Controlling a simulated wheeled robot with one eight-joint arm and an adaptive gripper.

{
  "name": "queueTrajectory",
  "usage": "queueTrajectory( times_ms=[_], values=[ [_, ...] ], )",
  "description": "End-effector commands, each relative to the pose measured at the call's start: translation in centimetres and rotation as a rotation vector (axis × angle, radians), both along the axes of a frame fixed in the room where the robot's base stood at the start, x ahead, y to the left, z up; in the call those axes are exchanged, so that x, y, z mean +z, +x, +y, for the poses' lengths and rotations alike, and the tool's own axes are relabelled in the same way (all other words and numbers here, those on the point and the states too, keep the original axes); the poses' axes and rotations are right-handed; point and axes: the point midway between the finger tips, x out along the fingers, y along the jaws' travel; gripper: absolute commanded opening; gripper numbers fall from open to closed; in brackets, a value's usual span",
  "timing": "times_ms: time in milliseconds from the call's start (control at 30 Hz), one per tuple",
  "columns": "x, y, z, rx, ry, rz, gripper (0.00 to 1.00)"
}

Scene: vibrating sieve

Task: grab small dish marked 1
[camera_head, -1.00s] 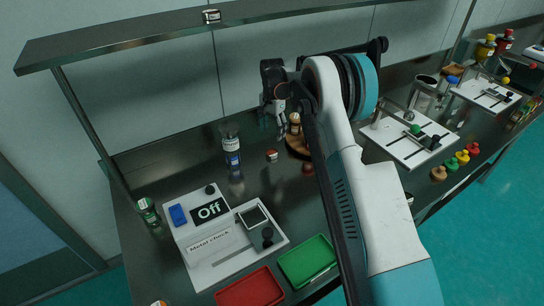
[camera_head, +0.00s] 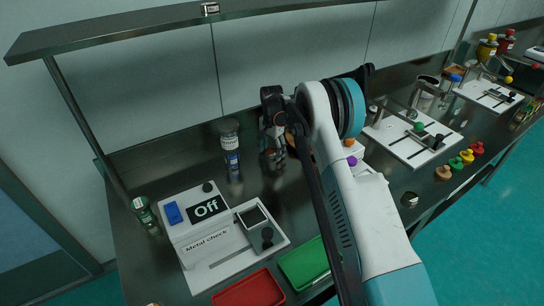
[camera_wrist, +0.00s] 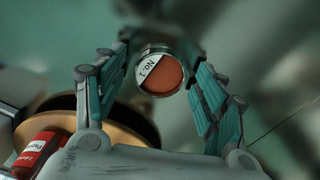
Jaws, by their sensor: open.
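The small dish marked No. 1 (camera_wrist: 158,73) shows in the wrist view as a round metal-rimmed dish with orange-brown contents and a white label. My gripper (camera_wrist: 166,66) is open, with one teal-padded finger on each side of the dish. Whether the fingers touch it, I cannot tell. In the head view my gripper (camera_head: 273,150) points down over the dark bench behind the metal check machine, and it hides the dish there.
The metal check machine (camera_head: 205,232), reading Off, stands at front left with red (camera_head: 250,289) and green (camera_head: 305,262) trays. A dark-capped bottle (camera_head: 231,145) stands left of my gripper. A round wooden base (camera_wrist: 130,122) and red-labelled container (camera_wrist: 40,150) are close by.

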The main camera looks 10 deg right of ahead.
Motion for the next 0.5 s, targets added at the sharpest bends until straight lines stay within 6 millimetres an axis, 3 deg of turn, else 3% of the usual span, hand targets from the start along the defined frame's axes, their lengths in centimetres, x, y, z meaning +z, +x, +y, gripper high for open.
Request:
queueTrajectory(
  times_ms=[67,267,500],
  values=[
    [0.08,-0.01,-0.01,0.000,0.000,0.000,0.65],
    [0.09,0.00,-0.01,0.000,0.000,0.000,0.20],
    [0.10,-0.01,-0.01,0.000,0.000,0.000,0.19]
  ],
)
